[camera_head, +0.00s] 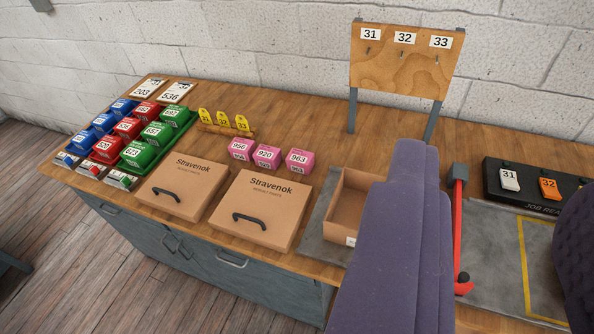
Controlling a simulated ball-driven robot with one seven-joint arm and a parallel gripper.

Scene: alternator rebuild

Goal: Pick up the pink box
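Three pink boxes stand in a row on the wooden bench behind the cardboard boxes: 956 (240,150) on the left, 920 (266,157) in the middle and 963 (297,163) on the right. Each has a white number label on top and more print on its front. They stand upright, with small gaps between them. Purple parts of my own body fill the lower right foreground, to the right of the pink boxes and well apart from them. I cannot make out fingertips or whether my gripper is open. Nothing is seen held.
Two Stravenok cardboard boxes (183,187) (262,209) with black handles lie in front. Yellow numbered tags (223,121) stand behind. Blue, red and green bins (128,128) fill the left. An open wooden tray (348,202) and a pegboard (403,65) are right. Bench behind the pink boxes is clear.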

